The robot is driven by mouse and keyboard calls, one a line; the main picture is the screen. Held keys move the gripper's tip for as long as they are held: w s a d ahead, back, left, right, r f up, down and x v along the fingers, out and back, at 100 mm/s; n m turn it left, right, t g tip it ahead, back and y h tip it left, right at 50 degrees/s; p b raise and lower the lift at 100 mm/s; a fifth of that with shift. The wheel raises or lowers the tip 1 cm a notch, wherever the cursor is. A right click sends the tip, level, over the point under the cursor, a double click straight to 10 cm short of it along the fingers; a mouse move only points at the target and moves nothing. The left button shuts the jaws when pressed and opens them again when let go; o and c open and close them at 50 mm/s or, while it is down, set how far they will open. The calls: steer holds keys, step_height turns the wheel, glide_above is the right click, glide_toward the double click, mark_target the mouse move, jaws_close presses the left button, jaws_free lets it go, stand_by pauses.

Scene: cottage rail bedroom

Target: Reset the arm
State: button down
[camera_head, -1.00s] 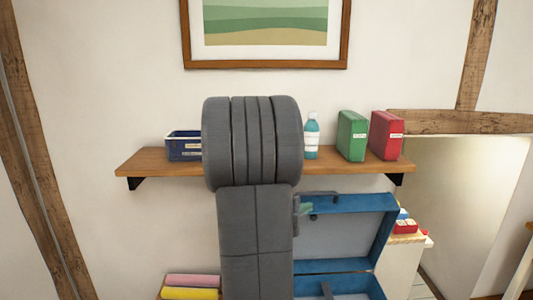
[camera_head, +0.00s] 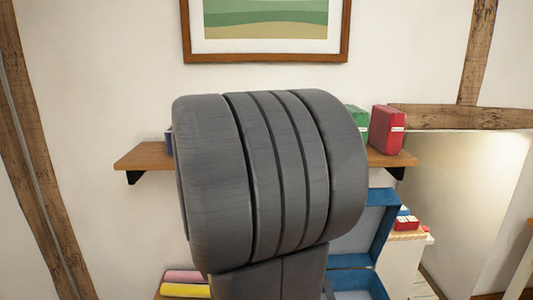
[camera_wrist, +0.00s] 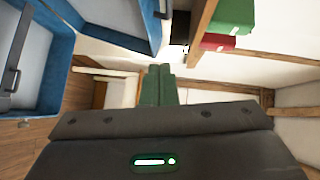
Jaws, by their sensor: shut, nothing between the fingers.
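My gripper (camera_wrist: 159,70) shows in the wrist view, its two greenish fingers side by side and shut with nothing between them. It points into free air, with the open blue case (camera_wrist: 118,22) to the left and the shelf (camera_wrist: 201,30) above right. In the head view my grey arm fills the middle and hides the gripper.
The wall shelf (camera_head: 143,157) runs behind my arm. A red binder (camera_head: 388,130) and part of a green binder (camera_head: 358,118) stand on it. The blue case (camera_head: 378,225) is open below. Pink and yellow rolls (camera_head: 186,284) lie lower left.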

steer(key=shift+w+a+r+p, duration=0.15)
steer(key=shift+a+r+p, duration=0.2)
steer(key=shift+p, duration=0.6)
steer(key=shift+d, duration=0.15)
